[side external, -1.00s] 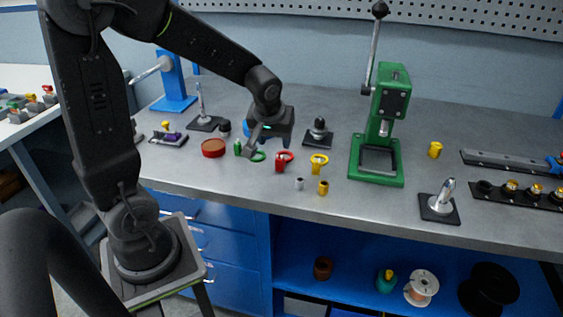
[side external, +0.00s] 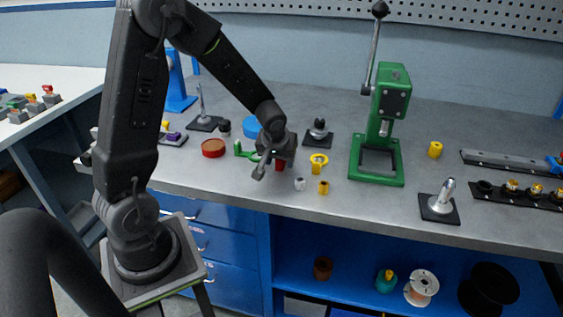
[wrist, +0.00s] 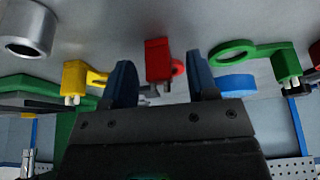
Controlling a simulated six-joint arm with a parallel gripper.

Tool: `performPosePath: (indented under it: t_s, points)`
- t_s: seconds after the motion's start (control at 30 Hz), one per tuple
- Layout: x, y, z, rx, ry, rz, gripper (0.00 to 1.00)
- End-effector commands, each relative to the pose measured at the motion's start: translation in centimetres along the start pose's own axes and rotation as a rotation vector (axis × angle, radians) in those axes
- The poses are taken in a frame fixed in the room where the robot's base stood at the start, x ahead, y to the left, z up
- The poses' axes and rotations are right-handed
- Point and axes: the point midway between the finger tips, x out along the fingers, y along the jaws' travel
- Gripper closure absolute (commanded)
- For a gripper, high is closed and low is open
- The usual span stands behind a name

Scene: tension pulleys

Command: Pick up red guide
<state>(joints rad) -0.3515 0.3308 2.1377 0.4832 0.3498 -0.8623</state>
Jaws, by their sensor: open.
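The red guide (wrist: 158,60) stands on the bench in the wrist view, between and just beyond my two blue fingertips. In the side view the red guide (side external: 280,166) is mostly hidden behind my gripper (side external: 266,164); only a small red part shows. My gripper (wrist: 162,76) is open, with a finger on each side of the guide's line and nothing held. I cannot tell whether a finger touches the guide.
A yellow guide (side external: 317,167) stands to the right of the red one and a green guide (side external: 243,152) to the left, both close. A silver cylinder (side external: 299,184) and a yellow one (side external: 323,187) stand in front. A green press (side external: 393,150) stands farther right.

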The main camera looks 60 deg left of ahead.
Motion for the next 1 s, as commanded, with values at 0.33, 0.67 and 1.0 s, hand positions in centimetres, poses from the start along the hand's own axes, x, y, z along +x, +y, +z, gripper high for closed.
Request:
performPosePath:
  t_s: [0.33,0.67,1.0]
  points:
    - [-0.05,0.00,0.01,0.000,0.000,0.000,0.70]
    - [-0.06,0.01,0.01,0.000,0.000,0.000,1.00]
    - [-0.50,0.01,-0.21,-0.001,0.001,0.000,1.00]
